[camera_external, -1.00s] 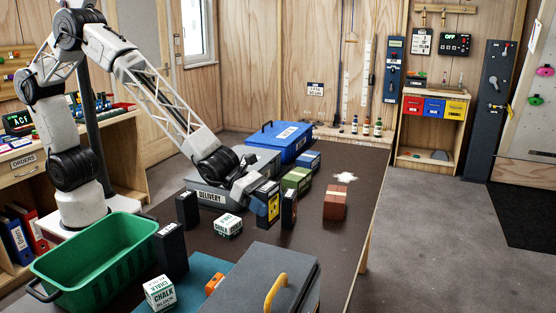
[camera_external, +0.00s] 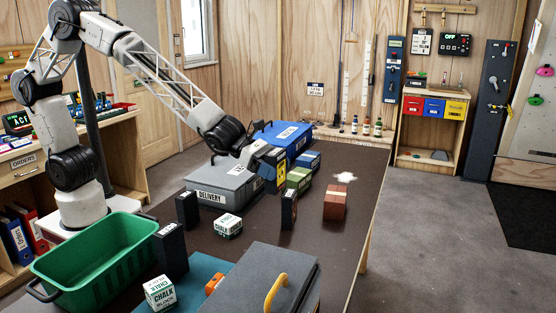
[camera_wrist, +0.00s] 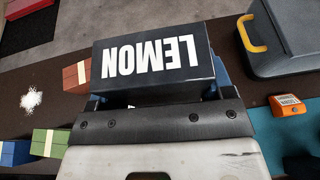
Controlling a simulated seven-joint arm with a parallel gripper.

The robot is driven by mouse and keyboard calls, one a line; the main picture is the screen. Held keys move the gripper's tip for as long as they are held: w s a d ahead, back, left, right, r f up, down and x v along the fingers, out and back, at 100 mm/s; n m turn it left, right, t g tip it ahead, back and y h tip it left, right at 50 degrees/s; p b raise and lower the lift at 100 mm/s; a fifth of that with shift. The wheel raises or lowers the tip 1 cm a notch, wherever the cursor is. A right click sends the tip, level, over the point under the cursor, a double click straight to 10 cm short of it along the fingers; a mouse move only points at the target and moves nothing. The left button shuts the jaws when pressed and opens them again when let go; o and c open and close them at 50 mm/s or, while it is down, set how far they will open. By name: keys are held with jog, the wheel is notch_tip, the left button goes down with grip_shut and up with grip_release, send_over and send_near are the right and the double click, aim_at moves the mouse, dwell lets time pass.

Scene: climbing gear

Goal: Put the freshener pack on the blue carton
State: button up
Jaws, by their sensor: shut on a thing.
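My gripper (camera_external: 266,154) is shut on the freshener pack (camera_external: 273,176), a dark box with a yellow label. In the wrist view the pack (camera_wrist: 150,66) shows its dark face with LEMON in white, upside down. The blue carton (camera_external: 310,158) lies at the far side of the table, just beyond the green carton (camera_external: 299,179). The blue carton also shows at the lower left of the wrist view (camera_wrist: 13,153).
A brown-red carton (camera_external: 335,204), a white powder patch (camera_external: 345,177) and a dark upright pack (camera_external: 289,209) are nearby. The grey delivery box (camera_external: 220,185) and blue lidded box (camera_external: 281,140) stand behind.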

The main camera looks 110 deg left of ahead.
jog(key=s+a+n+y, duration=0.2)
jog(key=s+a, duration=0.5)
jog(key=a, duration=0.8)
jog(key=s+a+n+g+y, duration=0.15)
jog(key=s+a, duration=0.45)
jog(key=a, duration=0.8)
jog(key=s+a+n+t+y, duration=0.1)
jog(key=s+a+n+y, duration=0.15)
jog(key=s+a, duration=0.85)
jog(key=shift+m+g, duration=0.25)
jog(key=shift+m, duration=0.25)
jog(key=w+a+f, duration=0.2)
jog(key=f, duration=0.1)
jog(key=w+a+f, duration=0.2)
jog(key=shift+f, duration=0.1)
jog(key=shift+w, duration=0.1)
jog(key=w+a+f, duration=0.1)
jog(key=w+a, duration=0.8)
jog(key=w, duration=0.3)
jog(key=shift+w+a+f, duration=0.15)
jog(key=shift+a+f, duration=0.05)
jog(key=shift+a, duration=0.15)
